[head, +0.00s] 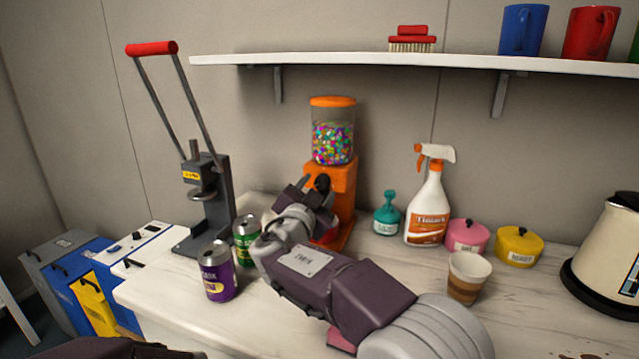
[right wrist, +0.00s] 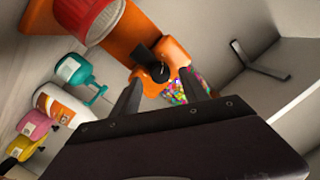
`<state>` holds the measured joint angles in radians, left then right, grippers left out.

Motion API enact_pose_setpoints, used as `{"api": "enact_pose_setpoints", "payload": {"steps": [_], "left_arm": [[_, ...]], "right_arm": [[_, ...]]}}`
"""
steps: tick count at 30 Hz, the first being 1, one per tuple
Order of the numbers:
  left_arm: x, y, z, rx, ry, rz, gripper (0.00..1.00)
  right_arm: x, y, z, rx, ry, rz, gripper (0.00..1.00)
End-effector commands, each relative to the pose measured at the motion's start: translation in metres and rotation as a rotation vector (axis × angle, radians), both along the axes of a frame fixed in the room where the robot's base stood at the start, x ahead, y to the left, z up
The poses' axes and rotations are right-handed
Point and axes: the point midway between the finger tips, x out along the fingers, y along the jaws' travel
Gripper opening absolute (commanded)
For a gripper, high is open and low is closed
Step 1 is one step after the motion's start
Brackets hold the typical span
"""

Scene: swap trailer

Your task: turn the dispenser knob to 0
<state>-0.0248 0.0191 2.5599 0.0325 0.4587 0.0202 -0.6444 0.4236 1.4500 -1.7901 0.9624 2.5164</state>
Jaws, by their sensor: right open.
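The orange dispenser (head: 344,185) stands on the counter against the wall, with a clear jar of coloured sweets (head: 332,143) on top. Its black knob (head: 322,182) is on the front, partly hidden by my right gripper (head: 308,190) in the head view. In the right wrist view the knob (right wrist: 153,63) shows between the two open fingers of my right gripper (right wrist: 161,76), near their tips. I cannot tell whether the fingers touch it. No dial mark can be read. My left gripper is out of view; only a dark part of mine shows at the bottom left.
A purple can (head: 217,272) and a green can (head: 246,240) stand left of my right arm. A teal bottle (head: 387,215), a spray bottle (head: 427,210) and a paper cup (head: 467,280) stand to its right. A shelf (head: 400,62) runs above. A red container (right wrist: 88,18) shows by the dispenser.

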Motion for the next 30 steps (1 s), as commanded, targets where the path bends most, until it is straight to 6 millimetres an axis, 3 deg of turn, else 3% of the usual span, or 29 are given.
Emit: {"api": "enact_pose_setpoints", "payload": {"steps": [5,13,14,19,30], "left_arm": [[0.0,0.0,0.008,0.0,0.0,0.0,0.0],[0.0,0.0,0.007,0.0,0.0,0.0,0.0],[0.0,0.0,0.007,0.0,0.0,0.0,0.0],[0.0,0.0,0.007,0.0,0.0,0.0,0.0],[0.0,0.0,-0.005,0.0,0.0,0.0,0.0]], "right_arm": [[0.02,-0.006,0.001,0.0,0.001,-0.001,0.53],[0.022,-0.007,0.0,0.001,0.0,0.0,0.53],[0.022,-0.007,0.0,0.001,0.0,0.0,0.47],[0.022,-0.007,0.0,0.0,0.0,0.0,0.0],[0.022,-0.006,-0.003,-0.057,0.023,0.002,0.0]]}}
